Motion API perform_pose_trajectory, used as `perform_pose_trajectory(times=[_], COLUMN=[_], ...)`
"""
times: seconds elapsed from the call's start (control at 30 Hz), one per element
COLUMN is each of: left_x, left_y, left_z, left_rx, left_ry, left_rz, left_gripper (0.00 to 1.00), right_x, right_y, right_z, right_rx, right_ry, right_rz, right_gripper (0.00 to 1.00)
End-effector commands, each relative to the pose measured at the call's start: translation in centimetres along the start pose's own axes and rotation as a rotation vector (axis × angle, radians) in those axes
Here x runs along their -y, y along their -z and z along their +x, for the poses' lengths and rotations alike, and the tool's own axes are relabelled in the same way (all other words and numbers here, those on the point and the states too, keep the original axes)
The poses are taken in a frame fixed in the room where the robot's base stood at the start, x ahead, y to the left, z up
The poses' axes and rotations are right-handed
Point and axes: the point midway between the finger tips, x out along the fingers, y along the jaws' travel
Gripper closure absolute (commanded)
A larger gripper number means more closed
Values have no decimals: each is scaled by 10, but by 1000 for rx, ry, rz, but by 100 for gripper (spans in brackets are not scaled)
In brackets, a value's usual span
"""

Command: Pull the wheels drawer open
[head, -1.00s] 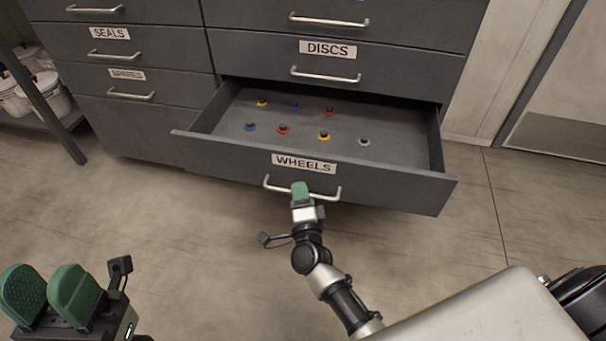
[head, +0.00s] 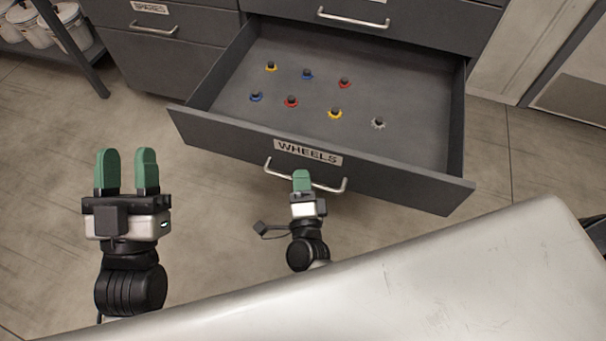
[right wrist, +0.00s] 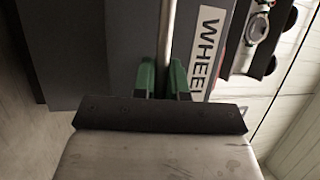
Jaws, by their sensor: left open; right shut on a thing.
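The wheels drawer (head: 220,132) is pulled out from the grey cabinet, and its inside floor shows. Its label reads WHEELS (head: 308,152). Several small wheels in blue, red, yellow and grey stand on the drawer floor, such as a yellow one (head: 335,113). My right gripper (head: 302,181) is shut on the drawer's bar handle (head: 330,188). In the right wrist view, the green fingers (right wrist: 163,80) are on either side of the handle bar (right wrist: 167,40). My left gripper (head: 125,170) is open and empty, over the floor to the left of the drawer.
Closed drawers stand above and to the left, including one labelled SPARES (head: 150,8). A shelf with white buckets (head: 38,20) is at the upper left. A pale surface (head: 400,280) fills the lower front. Floor is clear left of the drawer.

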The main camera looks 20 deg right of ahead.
Motion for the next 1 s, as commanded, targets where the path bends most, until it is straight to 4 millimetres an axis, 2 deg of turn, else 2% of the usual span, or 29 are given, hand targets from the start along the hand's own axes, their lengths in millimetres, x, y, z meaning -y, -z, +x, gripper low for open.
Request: perform_pose_trajectory(times=[0.17, 0.2, 0.33, 0.67, 0.77, 1.0], left_x=[0, 0, 0, 0, 1, 4], left_y=[0, 0, 0, 0, -4, -22], left_z=[0, 0, 0, 0, 1, -2], left_rx=[0, -1, -1, 1, 40, 199], left_ry=[0, 0, 0, 0, 1, 9], left_rz=[0, 0, 0, 0, 1, 8], left_gripper=[57, 57, 57, 57, 57, 57], right_x=[-1, -1, -1, 0, 0, 0], right_y=[0, 0, 0, 0, 0, 0], right_z=[0, 0, 0, -3, -14, -62], right_rx=[-2, -2, -1, 0, 1, 2], right_ry=[-2, -2, -2, -2, -4, -5], right_rz=[0, 0, 0, 0, 0, -1], right_gripper=[100, 83, 63, 63, 63, 63])
